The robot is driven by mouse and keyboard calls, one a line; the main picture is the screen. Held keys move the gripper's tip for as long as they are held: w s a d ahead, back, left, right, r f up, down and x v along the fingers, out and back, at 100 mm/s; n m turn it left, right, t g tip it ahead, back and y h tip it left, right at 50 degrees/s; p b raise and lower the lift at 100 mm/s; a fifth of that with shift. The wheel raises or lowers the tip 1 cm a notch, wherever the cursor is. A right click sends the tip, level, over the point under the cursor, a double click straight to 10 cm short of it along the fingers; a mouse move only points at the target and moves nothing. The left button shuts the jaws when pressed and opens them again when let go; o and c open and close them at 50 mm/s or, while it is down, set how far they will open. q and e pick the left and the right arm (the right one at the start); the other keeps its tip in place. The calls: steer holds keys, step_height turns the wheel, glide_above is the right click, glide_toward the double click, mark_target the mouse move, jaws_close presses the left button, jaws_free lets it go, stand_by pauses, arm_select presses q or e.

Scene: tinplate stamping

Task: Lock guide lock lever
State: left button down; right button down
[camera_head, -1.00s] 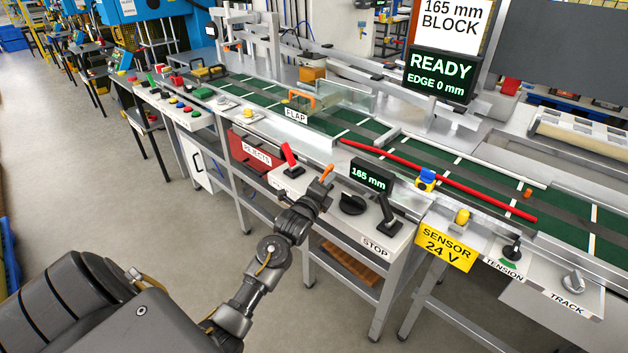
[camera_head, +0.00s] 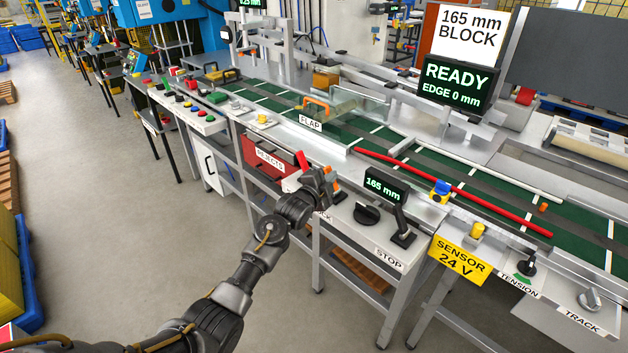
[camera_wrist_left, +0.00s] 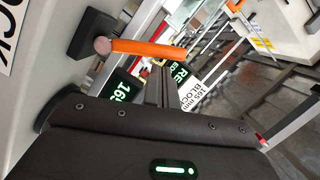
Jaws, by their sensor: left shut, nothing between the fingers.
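The orange lock lever (camera_head: 336,187) stands on the grey panel, partly hidden by my left gripper (camera_head: 325,180). In the left wrist view the lever (camera_wrist_left: 147,49) runs sideways from a black mount (camera_wrist_left: 92,34), across the fingertips (camera_wrist_left: 163,66). Part of a label reading "OCK" (camera_wrist_left: 6,38) shows beside it. My left gripper is shut and empty, close against the lever. I cannot tell whether it touches. My right gripper is not in view.
A red-handled lever (camera_head: 304,163) stands just left of my gripper. A "165 mm" display (camera_head: 385,190) and a black knob (camera_head: 366,214) are to the right. Behind runs the green conveyor (camera_head: 350,130) with a red bar (camera_head: 470,197).

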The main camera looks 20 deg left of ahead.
arm_select(q)
steer(key=shift+w+a, duration=0.15)
steer(key=shift+a, duration=0.05)
steer(key=shift+a, duration=0.1)
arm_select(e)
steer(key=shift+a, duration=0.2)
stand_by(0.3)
